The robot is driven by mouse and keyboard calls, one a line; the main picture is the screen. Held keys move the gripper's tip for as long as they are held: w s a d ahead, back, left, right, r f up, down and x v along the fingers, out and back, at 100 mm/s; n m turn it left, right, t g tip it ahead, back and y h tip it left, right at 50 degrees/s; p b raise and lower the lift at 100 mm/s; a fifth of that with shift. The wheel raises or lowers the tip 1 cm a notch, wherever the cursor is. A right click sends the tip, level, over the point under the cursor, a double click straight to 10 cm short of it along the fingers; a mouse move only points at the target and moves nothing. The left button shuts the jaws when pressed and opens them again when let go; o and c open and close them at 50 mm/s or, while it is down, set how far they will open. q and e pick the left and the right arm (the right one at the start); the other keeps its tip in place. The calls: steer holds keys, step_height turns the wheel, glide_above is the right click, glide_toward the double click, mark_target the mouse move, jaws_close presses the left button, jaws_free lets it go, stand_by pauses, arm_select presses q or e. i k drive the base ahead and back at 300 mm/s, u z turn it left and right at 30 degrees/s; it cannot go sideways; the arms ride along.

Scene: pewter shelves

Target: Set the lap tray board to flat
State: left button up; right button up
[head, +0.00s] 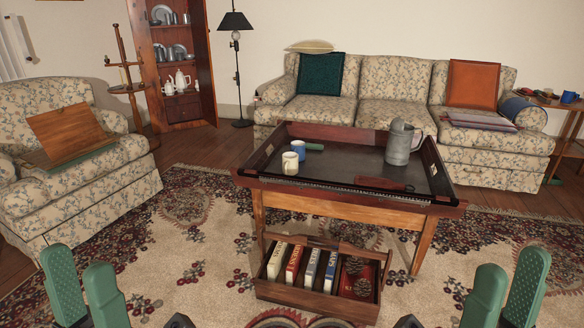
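The lap tray sits on the seat of the floral armchair at the left. Its wooden board (66,132) is tilted up, leaning back toward the chair's backrest. A flat wooden part with a green edge (82,161) lies below the board on the seat. My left gripper (77,260) is at the bottom left, open and empty, nearer to me than the armchair and apart from the tray. My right gripper (512,260) is at the bottom right, open and empty, far from the tray.
A tray-topped coffee table (340,200) stands centre, holding mugs (290,163) and a metal pitcher (399,143). A wooden caddy (318,297) with books and pinecones is on the floor before it. A sofa (390,88) stands behind. Patterned rug (180,250) is clear between me and the armchair (100,197).

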mark_target(64, 131)
steer(key=u, duration=1.35)
